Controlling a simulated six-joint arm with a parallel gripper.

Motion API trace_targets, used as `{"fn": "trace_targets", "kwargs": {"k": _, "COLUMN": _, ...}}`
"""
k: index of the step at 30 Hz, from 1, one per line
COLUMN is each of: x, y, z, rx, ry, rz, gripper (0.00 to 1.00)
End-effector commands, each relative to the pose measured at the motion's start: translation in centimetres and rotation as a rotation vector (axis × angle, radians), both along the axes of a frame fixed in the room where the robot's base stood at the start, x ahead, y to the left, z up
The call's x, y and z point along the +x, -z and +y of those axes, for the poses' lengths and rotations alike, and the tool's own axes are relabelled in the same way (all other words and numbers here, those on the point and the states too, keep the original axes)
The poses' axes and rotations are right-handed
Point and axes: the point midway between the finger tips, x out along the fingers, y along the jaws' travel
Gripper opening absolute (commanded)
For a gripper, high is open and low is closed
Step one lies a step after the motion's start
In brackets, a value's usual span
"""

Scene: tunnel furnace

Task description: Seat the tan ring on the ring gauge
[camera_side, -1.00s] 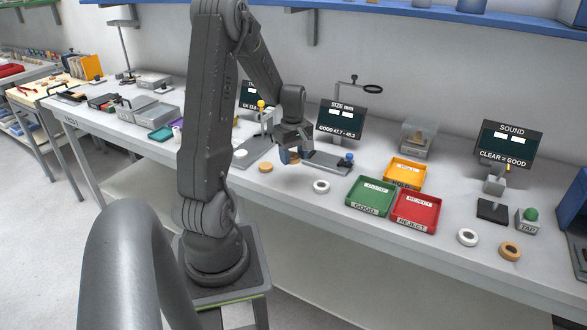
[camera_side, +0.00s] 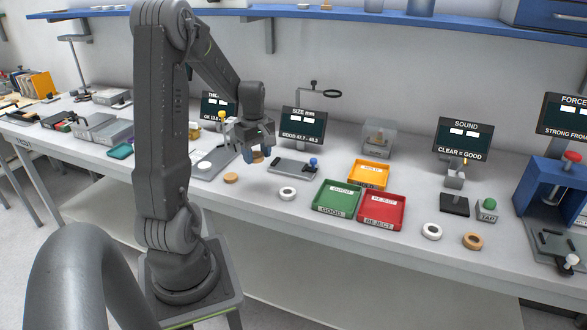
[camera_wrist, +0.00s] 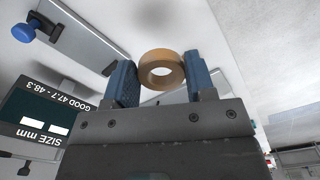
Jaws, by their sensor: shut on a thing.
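My gripper (camera_side: 258,153) is shut on a tan ring, raised above the bench just left of the ring gauge. In the wrist view the tan ring (camera_wrist: 161,82) sits between the two blue fingers (camera_wrist: 160,84), its hole facing the camera. The ring gauge (camera_side: 290,167) is a flat grey plate with a blue knob (camera_side: 313,162) at its right end, in front of the "SIZE mm" display (camera_side: 303,127). The gauge also shows in the wrist view (camera_wrist: 85,38), apart from the ring.
Another tan ring (camera_side: 231,178) and a white ring (camera_side: 287,194) lie on the bench in front. Green (camera_side: 325,211), red (camera_side: 368,224) and orange (camera_side: 381,184) trays stand to the right. A second station with a plate (camera_side: 208,166) is on the left.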

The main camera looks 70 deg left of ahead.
Motion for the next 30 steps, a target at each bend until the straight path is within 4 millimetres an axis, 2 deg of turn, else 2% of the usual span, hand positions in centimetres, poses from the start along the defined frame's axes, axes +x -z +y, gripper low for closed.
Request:
{"fn": "trace_targets", "kwargs": {"k": 4, "x": 0.3, "y": 0.0, "z": 0.2, "rx": 0.0, "ry": 0.001, "rz": 0.0, "gripper": 0.27}}
{"fn": "trace_targets", "kwargs": {"k": 7, "x": 1.4, "y": 0.1, "z": 1.1, "rx": 0.0, "ry": 0.003, "rz": 0.0, "gripper": 0.27}}
{"fn": "trace_targets", "kwargs": {"k": 15, "x": 7.8, "y": 1.1, "z": 4.9, "rx": -0.001, "ry": 0.012, "rz": 0.001, "gripper": 0.27}}
{"fn": "trace_targets", "kwargs": {"k": 21, "x": 11.1, "y": 1.9, "z": 6.3, "rx": 0.0, "ry": 0.015, "rz": 0.0, "gripper": 0.27}}
{"fn": "trace_targets", "kwargs": {"k": 30, "x": 11.8, "y": 3.0, "z": 6.6, "rx": 0.0, "ry": 0.015, "rz": 0.001, "gripper": 0.27}}
